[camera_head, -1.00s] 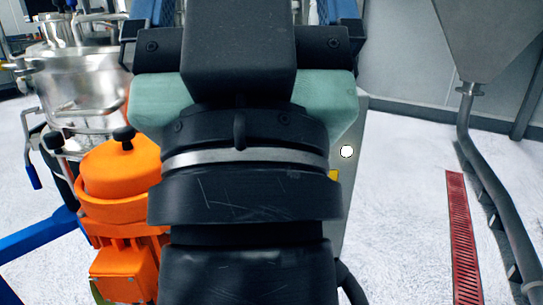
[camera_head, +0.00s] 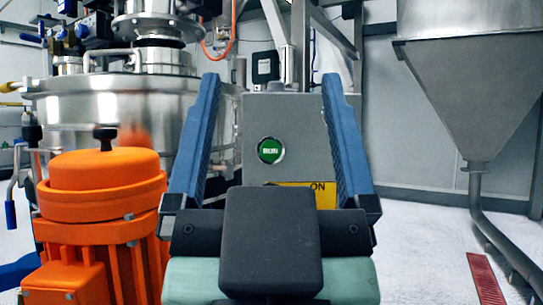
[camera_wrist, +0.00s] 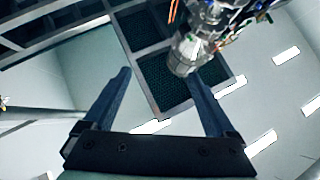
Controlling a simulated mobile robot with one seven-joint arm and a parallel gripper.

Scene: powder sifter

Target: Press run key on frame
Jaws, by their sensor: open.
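The run key is a round green button (camera_head: 271,150) marked RUN with a pale ring. It sits on a grey box-like panel (camera_head: 300,120) of the frame in the head view, above a yellow label partly hidden by my gripper. My gripper (camera_head: 268,88) is open and empty, with its two blue fingers pointing up on either side of the button in the picture. I cannot tell how far the fingers are from the panel. In the wrist view my gripper (camera_wrist: 165,82) is open with nothing between its fingers, and the button does not show.
An orange motor (camera_head: 105,210) stands close on the left. Behind it is a steel vessel (camera_head: 110,105) with pipes and clamps. A grey hopper (camera_head: 470,90) with a curved pipe stands at the right. The white floor between panel and hopper is clear, with a red grate (camera_head: 487,278).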

